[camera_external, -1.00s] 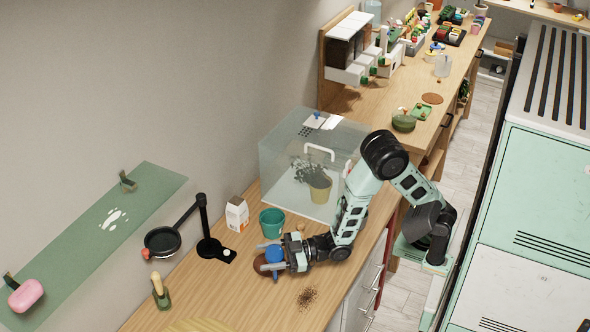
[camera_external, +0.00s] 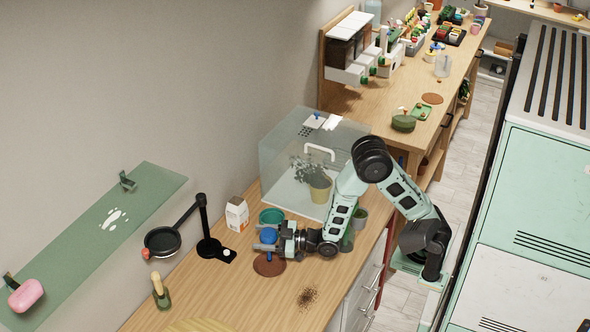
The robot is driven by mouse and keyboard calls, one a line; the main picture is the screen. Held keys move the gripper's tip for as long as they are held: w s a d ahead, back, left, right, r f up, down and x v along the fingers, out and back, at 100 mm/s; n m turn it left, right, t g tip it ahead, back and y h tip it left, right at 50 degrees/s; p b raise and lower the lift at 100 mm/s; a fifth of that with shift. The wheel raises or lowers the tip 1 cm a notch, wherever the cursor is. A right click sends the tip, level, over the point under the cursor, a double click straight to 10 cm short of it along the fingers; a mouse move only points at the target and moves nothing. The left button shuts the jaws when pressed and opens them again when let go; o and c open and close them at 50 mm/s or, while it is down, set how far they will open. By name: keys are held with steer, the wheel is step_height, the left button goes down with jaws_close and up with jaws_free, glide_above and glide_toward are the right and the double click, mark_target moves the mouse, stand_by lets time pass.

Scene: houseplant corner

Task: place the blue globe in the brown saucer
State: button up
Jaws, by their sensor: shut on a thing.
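The blue globe (camera_external: 268,236) is between the fingers of my gripper (camera_external: 267,240), which is shut on it. The brown saucer (camera_external: 269,265) lies flat on the wooden counter, just below the gripper in the picture. Its upper edge is partly covered by the gripper. The globe appears raised above the counter, but its exact height and whether it is over the saucer cannot be told from this one view.
A teal pot (camera_external: 271,215) stands behind the gripper, partly hidden. A carton (camera_external: 237,214) and a black lamp stand (camera_external: 209,246) are to the left. A clear case (camera_external: 300,150) with a potted plant stands behind. Spilled soil (camera_external: 307,298) lies in front; the counter around it is clear.

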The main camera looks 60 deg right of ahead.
steer(key=shift+f, duration=1.55)
steer(key=shift+f, duration=0.15)
steer(key=o, duration=1)
